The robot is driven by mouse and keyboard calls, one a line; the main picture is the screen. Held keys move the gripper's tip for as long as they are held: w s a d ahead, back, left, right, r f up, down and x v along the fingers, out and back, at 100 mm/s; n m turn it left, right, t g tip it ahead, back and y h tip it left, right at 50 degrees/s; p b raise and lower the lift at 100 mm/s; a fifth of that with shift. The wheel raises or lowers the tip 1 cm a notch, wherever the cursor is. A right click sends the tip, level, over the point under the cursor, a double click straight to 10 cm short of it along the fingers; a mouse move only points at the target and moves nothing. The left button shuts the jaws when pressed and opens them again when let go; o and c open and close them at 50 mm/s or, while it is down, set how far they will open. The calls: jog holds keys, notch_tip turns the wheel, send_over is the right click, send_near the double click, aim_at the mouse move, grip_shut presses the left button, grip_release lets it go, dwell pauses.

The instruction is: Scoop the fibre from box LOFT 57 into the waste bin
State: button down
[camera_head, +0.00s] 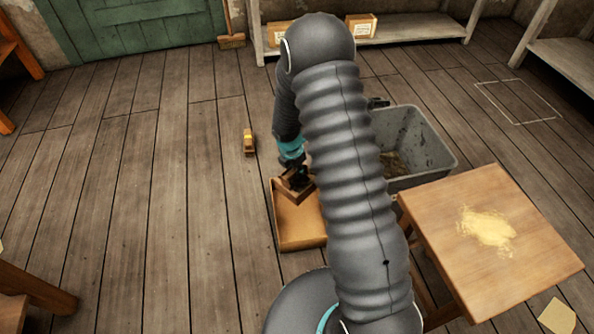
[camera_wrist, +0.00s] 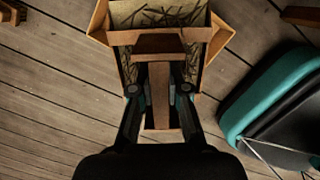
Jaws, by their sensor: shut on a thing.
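My gripper (camera_head: 293,172) is shut on the handle of a wooden scoop (camera_head: 290,187). In the wrist view my gripper (camera_wrist: 160,88) grips the scoop (camera_wrist: 160,37) between both fingers. The scoop is at an open cardboard box (camera_head: 298,228) on the floor; whether it touches the fibre is hidden. The box (camera_wrist: 221,42) also shows in the wrist view, with dark strands of fibre (camera_wrist: 150,12) beyond the scoop's crossbar. I cannot read a LOFT 57 label. The grey waste bin (camera_head: 432,148) stands right of my arm, with some brownish material inside.
A wooden table (camera_head: 540,255) with a pale yellow heap (camera_head: 487,228) stands at the right front. A shelf (camera_head: 420,30) with labelled boxes is at the back. The left floor is mostly clear.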

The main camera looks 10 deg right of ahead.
jog(key=shift+r+p, duration=0.7)
jog(key=shift+r, duration=2.35)
jog(key=m, duration=0.3)
jog(key=shift+s+m+g, duration=0.35)
jog(key=shift+m+g, duration=0.05)
jog(key=s+r+m+g+y, duration=0.2)
jog(key=s+m, duration=0.3)
jog(key=m, duration=1.5)
jog(key=shift+s+r, duration=0.4)
